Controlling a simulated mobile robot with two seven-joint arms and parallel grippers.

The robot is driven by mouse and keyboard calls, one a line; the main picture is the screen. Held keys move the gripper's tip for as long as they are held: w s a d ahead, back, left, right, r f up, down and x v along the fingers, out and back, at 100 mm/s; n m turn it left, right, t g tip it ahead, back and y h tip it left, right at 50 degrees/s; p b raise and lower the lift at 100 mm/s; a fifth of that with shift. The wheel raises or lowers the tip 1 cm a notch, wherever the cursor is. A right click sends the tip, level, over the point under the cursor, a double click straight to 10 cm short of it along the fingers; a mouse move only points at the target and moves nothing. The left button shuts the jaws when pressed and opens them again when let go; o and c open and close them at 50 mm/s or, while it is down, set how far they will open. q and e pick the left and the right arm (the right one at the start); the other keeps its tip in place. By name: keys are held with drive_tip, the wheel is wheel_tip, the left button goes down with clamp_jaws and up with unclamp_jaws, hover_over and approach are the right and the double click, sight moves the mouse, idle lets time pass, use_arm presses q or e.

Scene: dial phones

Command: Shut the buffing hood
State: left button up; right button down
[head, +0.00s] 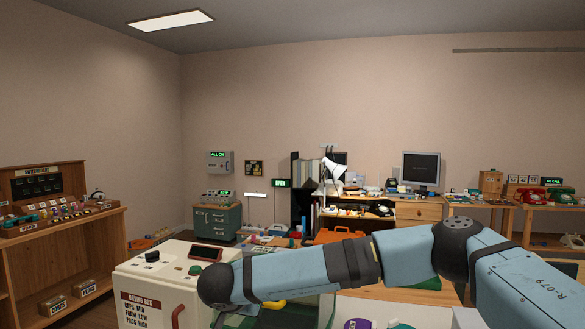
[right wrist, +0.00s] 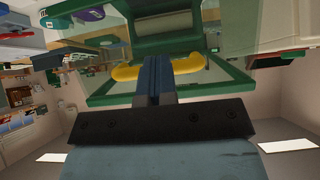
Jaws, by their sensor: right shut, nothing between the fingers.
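The white buffing box (head: 150,290) stands at the lower left of the head view, with a label and a red handle on its front. The hood is a clear panel in a green frame (right wrist: 102,94) with a yellow handle (right wrist: 194,63), seen close up in the right wrist view. In the head view the handle (head: 275,304) shows below my right arm, which crosses and hides part of the hood. How far the hood is tilted is hard to tell. My right gripper (right wrist: 155,62) is shut and empty, fingertips at the handle's middle; I cannot tell whether they touch. My left gripper is not in view.
A wooden shelf (head: 75,220) with a switchboard stands at the left. At the back are a green cabinet (head: 217,222), a desk with a lamp (head: 333,170) and monitor (head: 421,171), and tables with dial phones (head: 530,196). My right arm fills the lower right.

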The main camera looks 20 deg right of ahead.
use_arm(q)
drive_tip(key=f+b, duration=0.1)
drive_tip(key=b, duration=0.2)
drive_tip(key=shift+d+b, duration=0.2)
drive_tip(key=shift+b, duration=0.15)
use_arm(e)
wheel_tip(320, 180, down, 10)
drive_tip(key=shift+d, duration=0.25)
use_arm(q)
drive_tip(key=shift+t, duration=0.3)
use_arm(e)
drive_tip(key=shift+f, duration=0.1)
drive_tip(key=shift+a, duration=0.1)
